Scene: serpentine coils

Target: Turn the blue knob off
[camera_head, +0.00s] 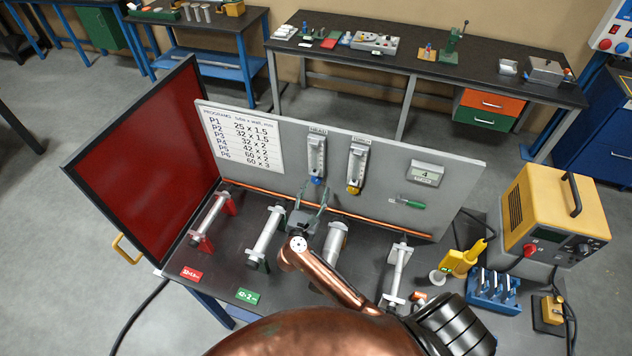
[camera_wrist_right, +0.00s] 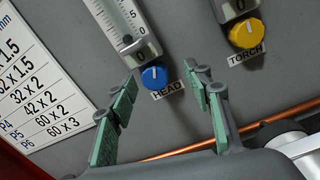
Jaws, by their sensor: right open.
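The blue knob (camera_wrist_right: 155,77) sits below a flow gauge, beside the label HEAD, on the grey upright panel. It also shows in the head view (camera_head: 317,180), just above my right gripper. My right gripper (camera_head: 318,190) is open and empty, its green-padded fingers pointing at the panel. In the right wrist view the fingers (camera_wrist_right: 165,105) stand on either side of the blue knob, apart from it. The knob's white mark points roughly up. My left gripper is not in view.
A yellow knob (camera_wrist_right: 246,33) labelled TORCH is to the right. A copper pipe (camera_wrist_right: 190,148) runs along the panel's foot. Steel rollers (camera_head: 265,236) stand on the dark bench. A red screen (camera_head: 140,150) closes the left side; a yellow machine (camera_head: 553,215) stands right.

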